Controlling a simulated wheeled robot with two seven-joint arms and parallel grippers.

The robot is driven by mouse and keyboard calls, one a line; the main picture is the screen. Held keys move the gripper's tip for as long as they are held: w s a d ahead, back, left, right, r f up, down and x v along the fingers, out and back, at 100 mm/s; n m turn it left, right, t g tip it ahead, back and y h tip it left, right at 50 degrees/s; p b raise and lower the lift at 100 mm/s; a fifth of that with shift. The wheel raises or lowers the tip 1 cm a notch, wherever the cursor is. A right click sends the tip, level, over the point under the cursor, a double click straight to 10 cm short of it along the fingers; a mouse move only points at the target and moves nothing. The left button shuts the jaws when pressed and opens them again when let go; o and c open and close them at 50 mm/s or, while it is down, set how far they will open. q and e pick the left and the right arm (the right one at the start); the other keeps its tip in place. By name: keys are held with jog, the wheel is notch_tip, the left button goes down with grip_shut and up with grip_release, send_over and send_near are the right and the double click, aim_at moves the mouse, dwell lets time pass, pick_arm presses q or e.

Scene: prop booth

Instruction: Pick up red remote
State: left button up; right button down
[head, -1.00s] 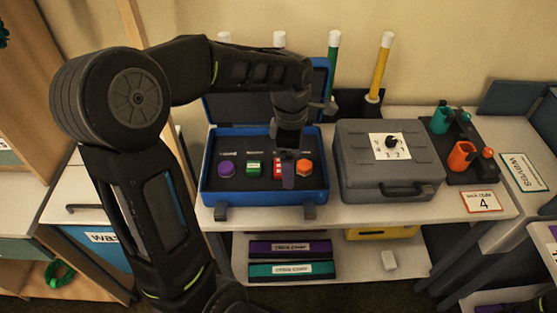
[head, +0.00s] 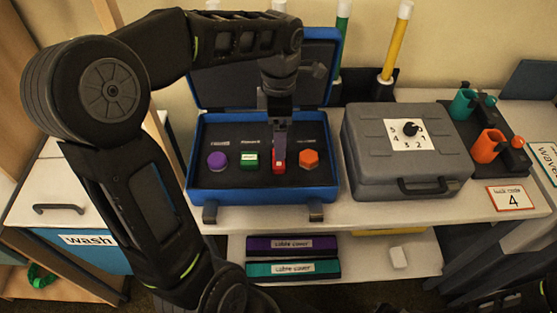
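The open blue case (head: 328,197) stands on the table with a dark insert. The red remote (head: 278,165) is in its slot between a green box (head: 250,159) and an orange hexagonal piece (head: 309,159). My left arm reaches over from the left. My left gripper (head: 280,143) points down at the red remote, its fingers covering the remote's upper part. Whether the fingers grip it or only stand around it cannot be told. My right gripper is not in view.
A purple piece (head: 217,160) sits at the left in the case. A grey case (head: 400,157) with a dial stands close to its right. Orange (head: 489,146) and teal (head: 463,104) cups are farther right. Tubes (head: 396,45) stand behind. A lower shelf holds labelled sabre covers (head: 292,246).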

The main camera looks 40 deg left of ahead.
pick_arm(q)
jog(key=shift+f, duration=1.3)
jog(key=shift+f, duration=0.1)
notch_tip(320, 180, down, 5)
jog(key=shift+f+p, duration=0.1)
jog(key=shift+p, duration=0.35)
jog(key=shift+c, duration=0.4)
jog(key=c, duration=1.4)
